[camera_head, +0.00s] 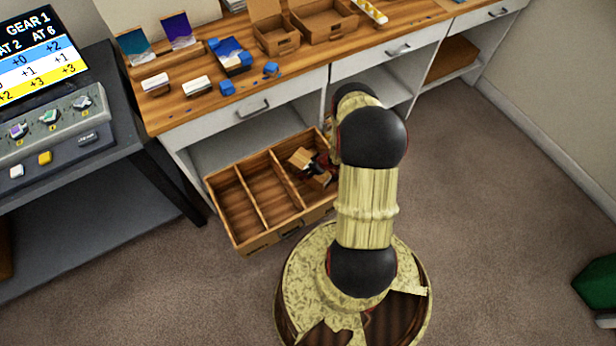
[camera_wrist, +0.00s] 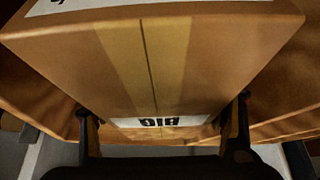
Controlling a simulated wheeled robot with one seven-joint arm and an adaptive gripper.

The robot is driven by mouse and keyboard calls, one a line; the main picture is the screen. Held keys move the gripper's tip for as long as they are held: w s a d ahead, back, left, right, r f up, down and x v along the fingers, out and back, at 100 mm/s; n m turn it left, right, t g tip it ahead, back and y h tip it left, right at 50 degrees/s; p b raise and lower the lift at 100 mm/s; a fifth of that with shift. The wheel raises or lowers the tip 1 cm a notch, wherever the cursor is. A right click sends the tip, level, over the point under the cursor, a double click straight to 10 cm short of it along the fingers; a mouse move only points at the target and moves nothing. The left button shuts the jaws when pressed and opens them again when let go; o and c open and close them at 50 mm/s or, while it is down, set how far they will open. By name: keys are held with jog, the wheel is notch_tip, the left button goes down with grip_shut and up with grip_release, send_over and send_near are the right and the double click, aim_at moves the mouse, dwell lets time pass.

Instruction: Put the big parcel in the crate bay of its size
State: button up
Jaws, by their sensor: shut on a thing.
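The big parcel (camera_wrist: 150,60) is a brown cardboard box with a tape strip and an upside-down label reading "BIG". It fills most of the wrist view. My gripper (camera_wrist: 163,132) is shut on it, with one dark finger on each side. In the head view the parcel (camera_head: 302,158) shows small and tilted at the right bay of the wooden crate (camera_head: 262,241). My gripper there (camera_head: 318,172) is partly hidden by my arm. I cannot tell whether the parcel touches the bay floor. The crate's left and middle bays look empty. Bay labels are not readable.
The crate stands on the carpet before a workbench (camera_head: 226,111) holding open boxes and blue pieces. A grey console table (camera_head: 85,215) stands at left. A brown box (camera_head: 452,60) sits under the bench at right. Carpet at right is clear, with a green object (camera_head: 597,284) at the edge.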

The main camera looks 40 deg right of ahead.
jog(key=shift+w+f+b, duration=0.1)
jog(key=shift+f+b, duration=1)
jog(key=shift+f, duration=1.7)
jog(key=shift+r, duration=0.1)
jog(key=o, duration=2)
